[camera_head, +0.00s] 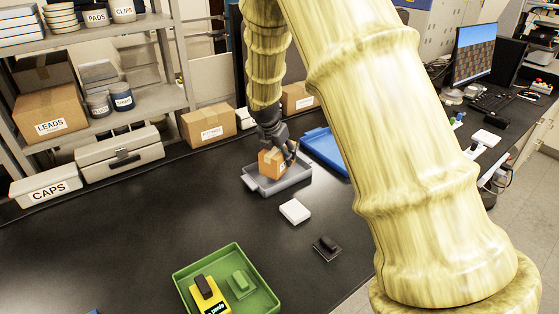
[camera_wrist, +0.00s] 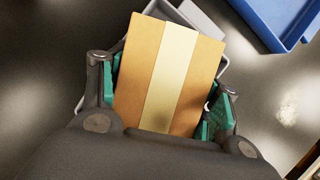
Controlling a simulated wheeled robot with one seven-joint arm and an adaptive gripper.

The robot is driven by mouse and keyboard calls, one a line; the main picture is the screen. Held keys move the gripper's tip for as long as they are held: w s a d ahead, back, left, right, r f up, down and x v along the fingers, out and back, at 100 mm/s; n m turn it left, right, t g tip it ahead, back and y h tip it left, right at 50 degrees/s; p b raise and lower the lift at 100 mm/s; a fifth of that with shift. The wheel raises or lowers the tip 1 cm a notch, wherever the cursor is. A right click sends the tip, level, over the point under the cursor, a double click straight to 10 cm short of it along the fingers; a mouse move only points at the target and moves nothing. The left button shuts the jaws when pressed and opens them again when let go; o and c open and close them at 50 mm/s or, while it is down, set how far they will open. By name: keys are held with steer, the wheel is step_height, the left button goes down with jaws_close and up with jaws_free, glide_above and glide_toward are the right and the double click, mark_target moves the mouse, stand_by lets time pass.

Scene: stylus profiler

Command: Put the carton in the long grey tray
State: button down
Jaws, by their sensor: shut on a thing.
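The carton (camera_head: 270,161) is a small brown box with a pale tape strip. In the wrist view the carton (camera_wrist: 170,75) fills the space between the green-padded fingers of my gripper (camera_wrist: 165,110). My gripper (camera_head: 283,154) is shut on it from above. The long grey tray (camera_head: 286,184) lies on the dark bench, and the carton is over or inside its left part. A corner of the grey tray (camera_wrist: 197,18) shows behind the carton in the wrist view. Whether the carton touches the tray floor I cannot tell.
A blue tray (camera_head: 325,150) lies right of the grey tray. A white block (camera_head: 294,211) and a small dark item (camera_head: 326,247) are in front. A green tray (camera_head: 178,283) holds a yellow device. Boxes (camera_head: 209,124) stand behind. The bench's left middle is clear.

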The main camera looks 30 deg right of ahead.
steer(key=shift+f+p, duration=0.5)
steer(key=shift+f, duration=1.15)
steer(key=shift+c, duration=1.8)
jaws_free()
steer(key=shift+f, duration=0.1)
steer(key=b+v, duration=0.2)
steer(key=v, duration=1)
steer(key=shift+s, duration=0.1)
